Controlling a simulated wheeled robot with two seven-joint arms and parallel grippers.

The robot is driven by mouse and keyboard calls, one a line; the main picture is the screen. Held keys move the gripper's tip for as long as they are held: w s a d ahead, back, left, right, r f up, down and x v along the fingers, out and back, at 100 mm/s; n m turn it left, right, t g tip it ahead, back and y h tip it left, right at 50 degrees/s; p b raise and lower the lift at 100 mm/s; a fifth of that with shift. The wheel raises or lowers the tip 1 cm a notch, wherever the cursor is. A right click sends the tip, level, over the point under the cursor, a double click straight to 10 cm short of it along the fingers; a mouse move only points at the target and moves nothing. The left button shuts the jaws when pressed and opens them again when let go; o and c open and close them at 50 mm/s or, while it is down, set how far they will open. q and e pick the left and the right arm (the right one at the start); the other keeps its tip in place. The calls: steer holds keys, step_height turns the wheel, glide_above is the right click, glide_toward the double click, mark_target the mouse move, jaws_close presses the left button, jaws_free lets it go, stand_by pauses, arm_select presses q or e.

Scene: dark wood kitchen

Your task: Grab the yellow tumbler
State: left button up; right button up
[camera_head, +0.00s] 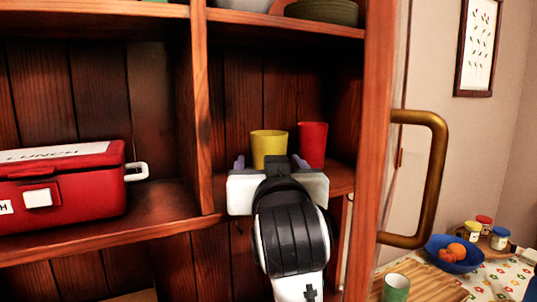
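The yellow tumbler (268,147) stands upright on the cabinet shelf, with its lower part hidden behind my gripper. My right gripper (269,162) is in front of it at the shelf's edge, pointing into the compartment. Its two purple fingers are spread wide, one on each side of the tumbler in the picture, with a visible gap on each side. It looks open and empty; how deep the fingers reach alongside the tumbler I cannot tell. My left gripper is not in view.
A red tumbler (313,143) stands close to the right of the yellow one. A wooden divider (202,110) separates a red lunch box (70,185) on the left. A brass handle (440,180) sticks out at right. A blue bowl (455,256) and green cup (396,288) are lower right.

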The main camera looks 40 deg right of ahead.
steer(key=x, duration=0.5)
steer(key=shift+d, duration=0.1)
steer(key=c, duration=1.1)
steer(key=shift+r, duration=0.1)
